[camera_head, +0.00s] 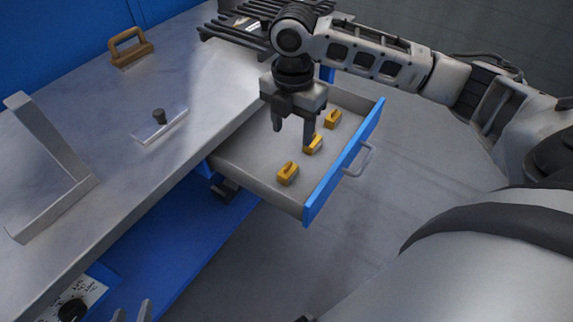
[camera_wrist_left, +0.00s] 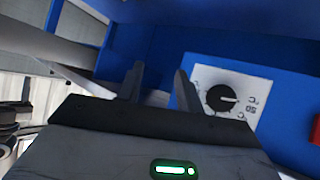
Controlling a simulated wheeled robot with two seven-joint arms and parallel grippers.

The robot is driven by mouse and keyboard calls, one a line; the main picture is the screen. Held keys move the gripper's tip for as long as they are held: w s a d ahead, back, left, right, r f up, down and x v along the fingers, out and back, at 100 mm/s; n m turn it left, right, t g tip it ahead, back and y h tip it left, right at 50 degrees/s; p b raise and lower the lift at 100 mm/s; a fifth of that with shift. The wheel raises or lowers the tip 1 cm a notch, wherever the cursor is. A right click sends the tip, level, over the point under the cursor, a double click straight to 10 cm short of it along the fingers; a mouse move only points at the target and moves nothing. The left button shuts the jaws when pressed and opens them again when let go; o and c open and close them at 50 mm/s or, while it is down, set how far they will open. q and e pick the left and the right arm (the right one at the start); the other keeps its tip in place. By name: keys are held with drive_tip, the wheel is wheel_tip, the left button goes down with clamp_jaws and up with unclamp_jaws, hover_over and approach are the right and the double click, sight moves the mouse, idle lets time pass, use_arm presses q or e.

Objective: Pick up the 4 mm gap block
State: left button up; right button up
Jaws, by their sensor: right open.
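Three small yellow blocks sit in the open drawer (camera_head: 245,160): a near block (camera_head: 288,174), a middle block (camera_head: 314,146) and a far block (camera_head: 333,119). No size marking is legible, so I cannot tell which is the 4 mm gap block. My right gripper (camera_head: 293,136) points down over the drawer, open, with one finger in front of part of the middle block. I see nothing held in it. My left gripper (camera_head: 132,310) shows only its fingertips at the bottom left edge. In the left wrist view its fingers (camera_wrist_left: 160,76) are apart and empty.
The drawer has a blue front (camera_head: 345,160) with a grey handle (camera_head: 358,160). The grey worktop (camera_head: 90,120) carries an angled metal bracket (camera_head: 55,165), a brown handled piece (camera_head: 130,48) and a plate with a dark knob (camera_head: 160,125). A dial panel (camera_head: 75,302) is near my left gripper.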

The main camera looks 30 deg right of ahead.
sight(288, 165)
wheel_tip(288, 165, down, 7)
drive_tip(key=shift+r+b, duration=0.15)
drive_tip(key=shift+b, duration=0.25)
drive_tip(key=shift+a+f+b, duration=0.15)
drive_tip(key=shift+a+f, duration=0.05)
drive_tip(key=shift+f, duration=1.15)
drive_tip(key=shift+a+f+b, duration=0.15)
drive_tip(key=shift+a+f, duration=0.05)
drive_tip(key=shift+f, duration=1.1)
clamp_jaws()
